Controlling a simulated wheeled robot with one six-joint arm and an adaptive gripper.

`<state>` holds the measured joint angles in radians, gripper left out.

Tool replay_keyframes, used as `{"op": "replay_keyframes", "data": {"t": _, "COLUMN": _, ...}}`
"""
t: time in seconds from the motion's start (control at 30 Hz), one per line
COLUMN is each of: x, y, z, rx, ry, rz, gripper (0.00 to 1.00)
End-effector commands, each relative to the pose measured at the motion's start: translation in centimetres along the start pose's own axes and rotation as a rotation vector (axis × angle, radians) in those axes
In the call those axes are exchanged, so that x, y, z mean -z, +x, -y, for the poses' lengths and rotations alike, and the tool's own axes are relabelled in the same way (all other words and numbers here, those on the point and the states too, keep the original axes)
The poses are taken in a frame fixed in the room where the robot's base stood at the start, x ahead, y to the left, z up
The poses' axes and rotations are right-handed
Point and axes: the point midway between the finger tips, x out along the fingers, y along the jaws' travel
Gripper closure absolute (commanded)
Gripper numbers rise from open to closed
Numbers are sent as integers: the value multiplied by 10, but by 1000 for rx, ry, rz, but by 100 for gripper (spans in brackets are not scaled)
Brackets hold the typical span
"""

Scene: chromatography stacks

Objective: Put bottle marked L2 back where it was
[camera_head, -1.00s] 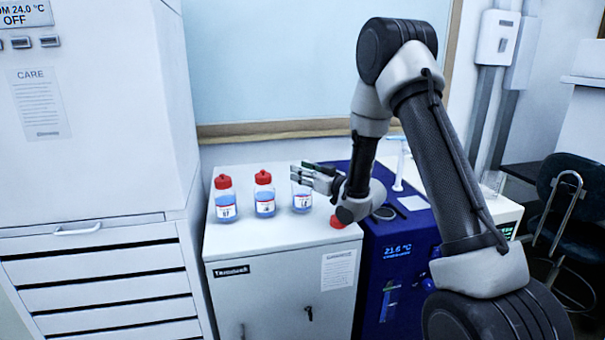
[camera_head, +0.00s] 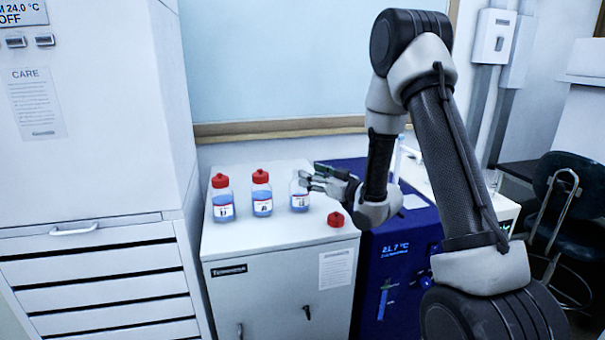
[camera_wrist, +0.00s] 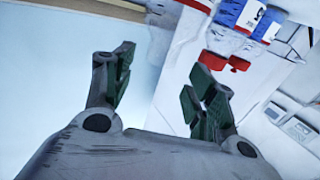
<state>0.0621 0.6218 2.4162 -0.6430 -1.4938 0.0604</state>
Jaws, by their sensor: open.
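The left and middle ones have red caps; the right one shows no cap. The labels are too small to read surely, so I cannot tell which is L2. My gripper (camera_head: 308,179) is open beside the upper part of the right bottle, partly overlapping it. In the wrist view, my gripper (camera_wrist: 160,78) has nothing between its fingers; two red-capped bottles lie beyond them.
A loose red cap (camera_head: 336,219) lies on the white cabinet (camera_head: 265,233), right of the bottles. A blue instrument (camera_head: 390,265) stands against its right side. A tall drawer cabinet (camera_head: 100,190) stands at the left. The cabinet top's front is clear.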

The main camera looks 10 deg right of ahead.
Motion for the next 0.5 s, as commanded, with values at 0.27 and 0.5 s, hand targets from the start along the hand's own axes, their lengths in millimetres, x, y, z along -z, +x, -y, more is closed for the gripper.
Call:
{"op": "replay_keyframes", "data": {"t": 0.27, "x": 0, "y": -53, "z": -1, "rx": -3, "ry": 0, "rz": 1, "gripper": 43}}
{"op": "replay_keyframes", "data": {"t": 0.5, "x": 1, "y": -65, "z": 0, "rx": -1, "ry": -2, "rz": 0, "gripper": 43}}
